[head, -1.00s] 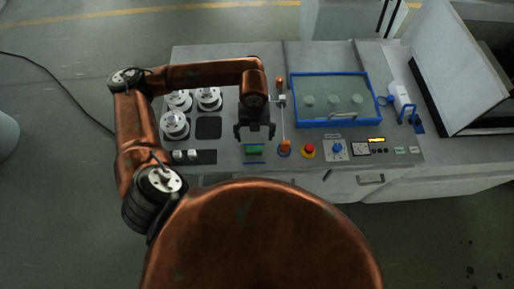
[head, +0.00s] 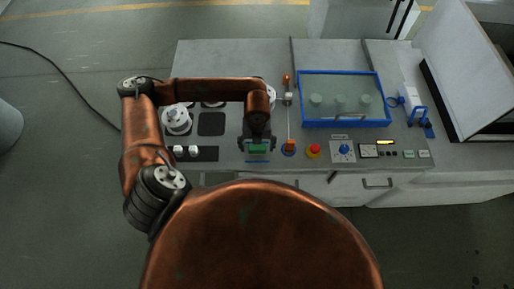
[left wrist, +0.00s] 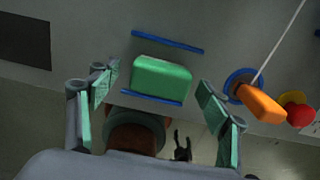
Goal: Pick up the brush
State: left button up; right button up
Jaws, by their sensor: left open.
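The only brush-like thing is a green block (left wrist: 162,77), lying on the grey bench top between two blue strips. It also shows in the head view (head: 258,148), partly covered by my gripper. My left gripper (head: 258,143) is over the block, fingers pointing down. In the left wrist view its green-padded fingers (left wrist: 160,84) are spread, one on each side of the block with gaps, so it is open and empty. I cannot tell the exact height of the fingertips above the bench. My right gripper is not clearly in view.
Right of the block are an orange-handled rod (left wrist: 260,103) in a blue ring and a red button (left wrist: 299,112). A blue-framed clear tank (head: 342,100) stands farther right. White spools (head: 176,120) and a dark pad (head: 211,124) lie to the left. The bench's front edge is close.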

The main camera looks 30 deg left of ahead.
pick_arm(q)
jog(key=shift+f, duration=0.75)
pick_arm(e)
jog(key=shift+s+a, duration=0.25)
pick_arm(q)
jog(key=shift+c, duration=0.4)
jog(key=c, duration=1.3)
pick_arm(e)
jog(key=shift+w+d, duration=0.15)
jog(key=shift+d, duration=0.05)
pick_arm(q)
jog(key=shift+r, duration=0.1)
